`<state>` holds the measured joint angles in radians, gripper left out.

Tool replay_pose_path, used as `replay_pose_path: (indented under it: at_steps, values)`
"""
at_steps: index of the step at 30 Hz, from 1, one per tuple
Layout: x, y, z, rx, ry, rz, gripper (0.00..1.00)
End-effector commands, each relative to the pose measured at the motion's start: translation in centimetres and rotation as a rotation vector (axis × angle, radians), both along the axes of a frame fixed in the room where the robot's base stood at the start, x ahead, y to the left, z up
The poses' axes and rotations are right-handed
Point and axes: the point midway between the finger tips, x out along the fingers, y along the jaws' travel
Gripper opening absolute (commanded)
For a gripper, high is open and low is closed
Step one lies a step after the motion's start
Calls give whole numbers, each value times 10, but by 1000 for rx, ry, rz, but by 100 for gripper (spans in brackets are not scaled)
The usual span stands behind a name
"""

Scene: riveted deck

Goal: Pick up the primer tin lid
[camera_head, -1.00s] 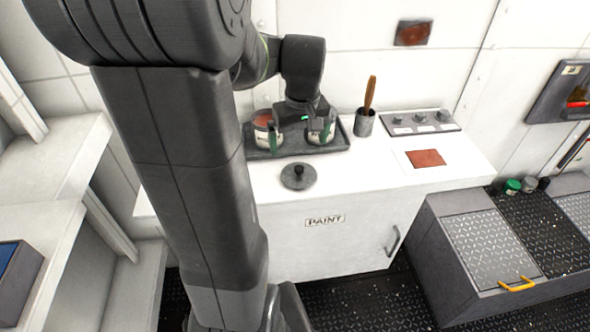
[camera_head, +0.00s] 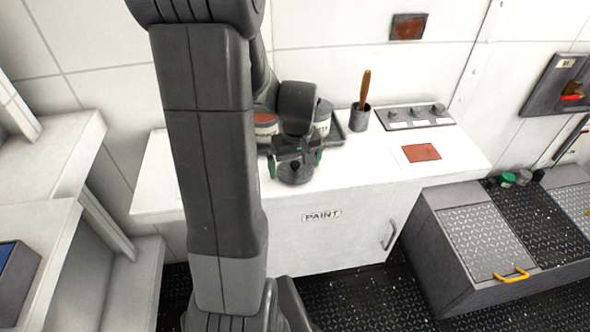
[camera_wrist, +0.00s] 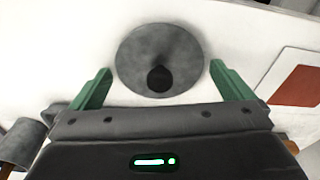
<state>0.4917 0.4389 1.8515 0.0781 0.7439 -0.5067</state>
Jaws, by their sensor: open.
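The primer tin lid (camera_wrist: 160,52) is a round grey disc with a dark knob, lying flat on the white cabinet top. It also shows in the head view (camera_head: 297,175), partly hidden under my gripper (camera_head: 295,168). In the wrist view my gripper (camera_wrist: 162,85) is open, with one green finger on each side of the lid's near part. The knob lies between the fingers, and nothing is held. I cannot tell how high the fingertips are above the cabinet top.
Behind my gripper a dark tray (camera_head: 338,137) holds tins, including one with red paint (camera_head: 265,120). A brush cup (camera_head: 359,118), a knob panel (camera_head: 415,117) and a red-brown patch (camera_head: 421,152) lie to the right. The cabinet's front right is clear.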

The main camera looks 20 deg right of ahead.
Motion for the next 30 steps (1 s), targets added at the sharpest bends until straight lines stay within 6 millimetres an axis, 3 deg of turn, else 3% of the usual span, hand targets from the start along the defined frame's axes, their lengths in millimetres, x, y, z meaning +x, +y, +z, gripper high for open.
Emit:
replay_pose_path:
  at_steps: [4, 9, 20, 30]
  values:
    - [0, 0, 0, 0, 0, 0, 98]
    - [0, 0, 0, 0, 0, 0, 65]
    - [0, 0, 8, -1, -2, 0, 63]
    - [1, -1, 70, -3, -5, 1, 63]
